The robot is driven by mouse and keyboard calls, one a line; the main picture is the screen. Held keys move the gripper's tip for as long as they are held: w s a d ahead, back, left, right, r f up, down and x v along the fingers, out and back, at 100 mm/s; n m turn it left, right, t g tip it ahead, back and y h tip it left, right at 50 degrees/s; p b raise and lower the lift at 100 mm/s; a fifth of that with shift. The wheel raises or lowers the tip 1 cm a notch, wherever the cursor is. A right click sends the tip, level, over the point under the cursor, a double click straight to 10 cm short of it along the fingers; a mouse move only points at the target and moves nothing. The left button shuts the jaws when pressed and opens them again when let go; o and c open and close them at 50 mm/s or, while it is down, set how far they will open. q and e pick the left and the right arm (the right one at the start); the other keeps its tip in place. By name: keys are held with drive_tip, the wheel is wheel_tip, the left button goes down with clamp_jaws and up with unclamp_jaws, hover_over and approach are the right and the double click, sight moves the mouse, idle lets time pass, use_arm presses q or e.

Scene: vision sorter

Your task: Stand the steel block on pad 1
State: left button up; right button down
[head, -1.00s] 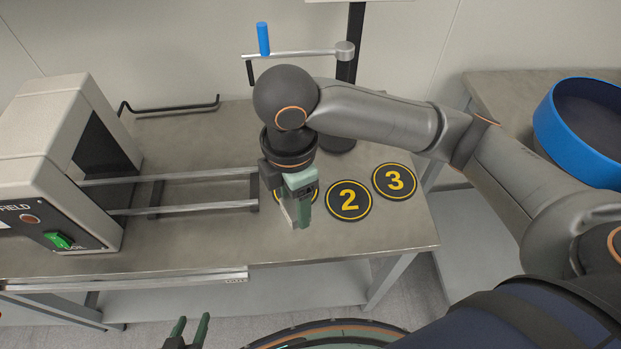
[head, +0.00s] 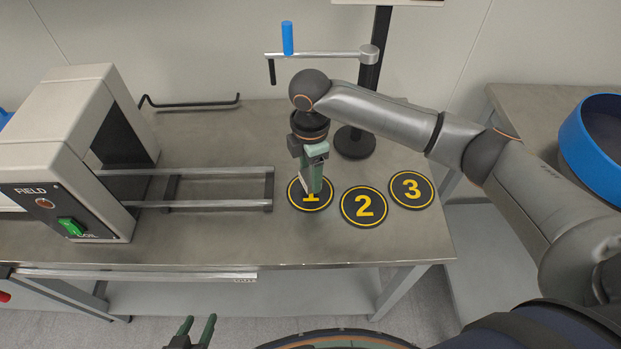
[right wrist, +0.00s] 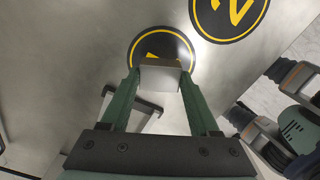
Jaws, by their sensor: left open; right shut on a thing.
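The steel block is a plain grey block (right wrist: 160,76) between the green fingers of my right gripper (right wrist: 158,84) in the right wrist view. My right gripper (head: 314,184) is shut on it and points down over pad 1 (head: 296,201), a black disc with a yellow ring and number. In the head view the fingers hide most of the block and part of the number. I cannot tell whether the block touches the pad. My left gripper (head: 199,328) is open and empty at the bottom edge of the head view, in front of the table.
Pad 2 (head: 350,210) and pad 3 (head: 402,197) lie to the right. A field coil machine (head: 75,150) with rails (head: 225,206) stands left. Behind pad 1 is a post (head: 372,75) with a crank arm. A blue round bin (head: 577,140) sits on the right table.

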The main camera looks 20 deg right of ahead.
sight(310, 177)
drive_tip(key=shift+f, duration=1.2)
drive_tip(key=shift+f, duration=0.1)
drive_tip(key=shift+c, duration=0.6)
unclamp_jaws()
drive_tip(key=shift+s+f, duration=0.1)
wheel_tip(310, 177, up, 12)
drive_tip(key=shift+r, duration=0.2)
